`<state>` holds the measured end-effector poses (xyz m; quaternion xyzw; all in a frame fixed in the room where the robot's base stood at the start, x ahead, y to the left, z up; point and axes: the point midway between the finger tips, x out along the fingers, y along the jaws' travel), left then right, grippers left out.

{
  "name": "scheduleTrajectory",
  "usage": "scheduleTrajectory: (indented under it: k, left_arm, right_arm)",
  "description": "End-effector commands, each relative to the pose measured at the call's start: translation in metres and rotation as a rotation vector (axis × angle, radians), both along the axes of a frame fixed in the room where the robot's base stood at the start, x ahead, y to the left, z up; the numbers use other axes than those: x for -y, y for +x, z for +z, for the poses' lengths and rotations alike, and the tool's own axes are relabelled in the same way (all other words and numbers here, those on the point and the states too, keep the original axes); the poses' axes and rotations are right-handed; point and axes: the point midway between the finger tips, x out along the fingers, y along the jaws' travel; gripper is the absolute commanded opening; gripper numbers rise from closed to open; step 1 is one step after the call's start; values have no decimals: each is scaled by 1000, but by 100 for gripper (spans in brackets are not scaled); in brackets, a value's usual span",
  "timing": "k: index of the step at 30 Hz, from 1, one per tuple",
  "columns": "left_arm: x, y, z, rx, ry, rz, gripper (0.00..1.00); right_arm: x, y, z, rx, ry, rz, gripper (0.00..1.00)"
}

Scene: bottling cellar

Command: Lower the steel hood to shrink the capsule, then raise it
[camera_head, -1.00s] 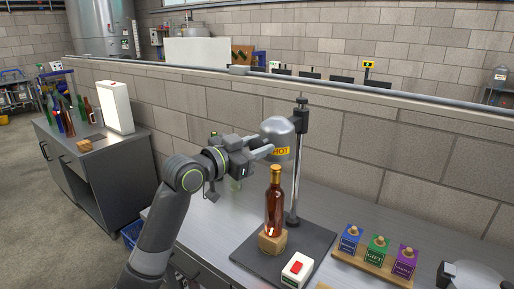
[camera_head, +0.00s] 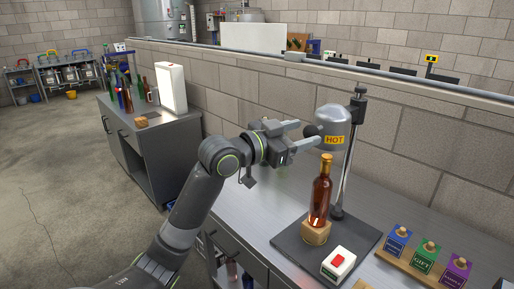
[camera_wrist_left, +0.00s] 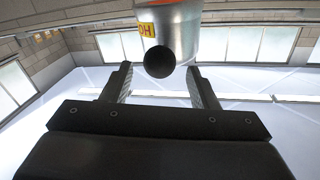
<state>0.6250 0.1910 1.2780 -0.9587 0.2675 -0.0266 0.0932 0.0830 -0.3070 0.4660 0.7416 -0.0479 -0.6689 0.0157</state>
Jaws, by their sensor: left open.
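The steel hood (camera_head: 333,117), with a yellow HOT label, is on a post (camera_head: 350,160) above the brown bottle (camera_head: 320,195). The bottle stands upright on a wooden block (camera_head: 316,232); its gold capsule (camera_head: 326,166) is visible just below the hood. A black ball knob (camera_head: 311,130) sticks out from the hood's side toward my left gripper (camera_head: 308,133). The gripper is open, its fingers reaching toward the knob. In the left wrist view the knob (camera_wrist_left: 159,61) appears between and just beyond the fingertips, with the hood (camera_wrist_left: 180,32) behind. My right gripper is out of view.
A white box with a red button (camera_head: 338,263) sits on the dark base plate (camera_head: 290,240). A wooden rack (camera_head: 390,258) holds blue, green and purple boxes to the right. A block wall (camera_head: 400,150) stands behind the steel bench.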

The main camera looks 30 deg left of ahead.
Motion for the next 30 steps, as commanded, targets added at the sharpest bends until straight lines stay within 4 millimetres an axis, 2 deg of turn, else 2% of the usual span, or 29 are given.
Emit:
scheduleTrajectory:
  k: [10,30]
  left_arm:
    - [-28,-47,-2,2,6,1,54]
    - [-64,-102,-1,4,4,8,54]
  right_arm:
    - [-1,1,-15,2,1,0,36]
    - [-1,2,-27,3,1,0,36]
